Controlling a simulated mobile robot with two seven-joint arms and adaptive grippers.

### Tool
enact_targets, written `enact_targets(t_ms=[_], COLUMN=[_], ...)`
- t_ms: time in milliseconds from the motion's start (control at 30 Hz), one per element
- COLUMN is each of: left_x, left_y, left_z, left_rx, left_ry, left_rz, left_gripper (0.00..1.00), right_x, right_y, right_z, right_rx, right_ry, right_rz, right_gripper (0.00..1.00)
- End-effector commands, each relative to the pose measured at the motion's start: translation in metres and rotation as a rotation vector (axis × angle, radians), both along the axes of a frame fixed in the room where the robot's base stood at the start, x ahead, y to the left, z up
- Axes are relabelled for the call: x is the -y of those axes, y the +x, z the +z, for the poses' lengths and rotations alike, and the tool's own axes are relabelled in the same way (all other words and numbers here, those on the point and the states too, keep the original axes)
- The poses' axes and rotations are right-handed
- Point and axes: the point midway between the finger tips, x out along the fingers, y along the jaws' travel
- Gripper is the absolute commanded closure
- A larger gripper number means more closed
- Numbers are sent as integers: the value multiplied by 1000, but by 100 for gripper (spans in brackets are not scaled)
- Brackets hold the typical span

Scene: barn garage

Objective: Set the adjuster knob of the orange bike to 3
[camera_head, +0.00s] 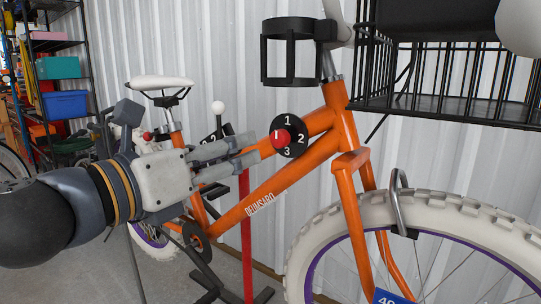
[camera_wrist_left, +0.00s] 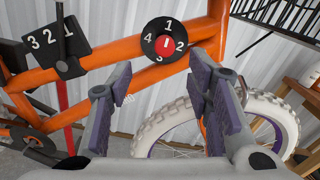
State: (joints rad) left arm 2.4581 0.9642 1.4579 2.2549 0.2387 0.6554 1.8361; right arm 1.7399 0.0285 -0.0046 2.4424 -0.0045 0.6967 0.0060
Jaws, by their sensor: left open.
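The orange bike (camera_head: 335,110) stands along the wall. Its adjuster knob (camera_head: 290,149) is a black disc on the frame with white numbers around a red centre (camera_head: 281,138). In the left wrist view the disc (camera_wrist_left: 151,34) shows 1 at top, 2 right, 3 at bottom, 4 left. A white mark on the red centre (camera_wrist_left: 165,43) stands about upright, in line with the 1. My left gripper (camera_head: 254,150) is open and empty, its fingertips just left of the knob in the head view. In the left wrist view its fingers (camera_wrist_left: 160,80) are spread below the disc, apart from it. My right gripper is not in view.
A black panel marked 3, 2, 1 with a lever (camera_wrist_left: 62,42) sits left of the knob. A black cup holder (camera_head: 291,52) and wire basket (camera_head: 450,105) are above. The front wheel (camera_head: 410,212) carries a metal U-shaped lock (camera_head: 398,185). Shelves (camera_head: 55,45) stand far left.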

Motion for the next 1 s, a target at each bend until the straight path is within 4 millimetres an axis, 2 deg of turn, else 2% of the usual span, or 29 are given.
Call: enact_targets(t_ms=[300,433,600,833,867,1000], left_x=[46,61,69,69,69,69], left_y=[60,80,92,93,93,93], left_z=[0,-1,-1,-2,-2,-2], left_rx=[0,0,0,-1,-1,-1], left_ry=[6,5,6,7,7,7], left_rz=[-3,-3,-2,-3,-3,-3], left_gripper=[54,54,54,54,59,90], right_x=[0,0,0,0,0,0], right_y=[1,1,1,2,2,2], right_z=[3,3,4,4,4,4], right_rx=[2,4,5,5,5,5], right_ry=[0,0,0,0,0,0], right_rz=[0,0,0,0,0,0], right_gripper=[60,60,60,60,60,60])
